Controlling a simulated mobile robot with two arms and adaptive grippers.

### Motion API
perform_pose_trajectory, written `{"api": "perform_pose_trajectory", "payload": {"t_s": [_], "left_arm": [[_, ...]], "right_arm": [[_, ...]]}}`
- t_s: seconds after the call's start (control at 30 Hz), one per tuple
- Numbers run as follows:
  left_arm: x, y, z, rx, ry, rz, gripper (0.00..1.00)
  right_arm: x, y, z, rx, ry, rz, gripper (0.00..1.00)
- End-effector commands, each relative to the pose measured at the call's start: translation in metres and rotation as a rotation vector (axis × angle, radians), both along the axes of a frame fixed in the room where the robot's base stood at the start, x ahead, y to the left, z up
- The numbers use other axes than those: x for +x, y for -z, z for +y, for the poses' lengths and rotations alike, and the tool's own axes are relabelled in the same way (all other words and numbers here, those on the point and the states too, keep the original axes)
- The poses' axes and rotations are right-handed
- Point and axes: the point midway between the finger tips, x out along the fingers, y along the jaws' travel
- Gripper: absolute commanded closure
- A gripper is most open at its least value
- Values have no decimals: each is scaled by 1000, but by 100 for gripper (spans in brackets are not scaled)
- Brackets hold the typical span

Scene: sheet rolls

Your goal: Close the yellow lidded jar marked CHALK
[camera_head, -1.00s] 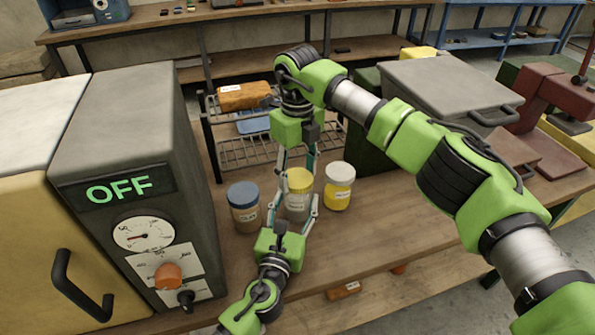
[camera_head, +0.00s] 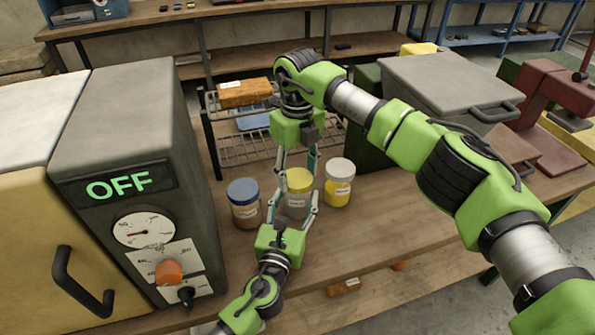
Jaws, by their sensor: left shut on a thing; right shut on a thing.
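The jar with the yellow lid (camera_head: 299,181) stands on the wooden bench between two other jars. Its body (camera_head: 296,205) looks greyish, and its label is too small to read surely. My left gripper (camera_head: 296,211) reaches in from the front and is shut around the jar's body. My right gripper (camera_head: 299,174) comes down from above and is shut on the yellow lid. The lid sits at the top of the jar; whether it is fully seated I cannot tell. The fingers hide parts of the jar and lid.
A blue-lidded jar (camera_head: 244,203) stands close on the left and a white-lidded jar with yellow contents (camera_head: 339,183) close on the right. A grey machine reading OFF (camera_head: 130,150) stands at left. A wire rack (camera_head: 250,150) is behind. Bench to the front right is clear.

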Motion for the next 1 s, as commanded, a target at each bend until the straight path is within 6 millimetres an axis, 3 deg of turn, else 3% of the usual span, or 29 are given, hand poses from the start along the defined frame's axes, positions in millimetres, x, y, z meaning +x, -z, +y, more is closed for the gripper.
{"api": "perform_pose_trajectory", "payload": {"t_s": [1.0], "left_arm": [[0, 1, 0, 0, 0, 1, 100]], "right_arm": [[1, 0, 0, 1, 2071, -1, 62]]}}
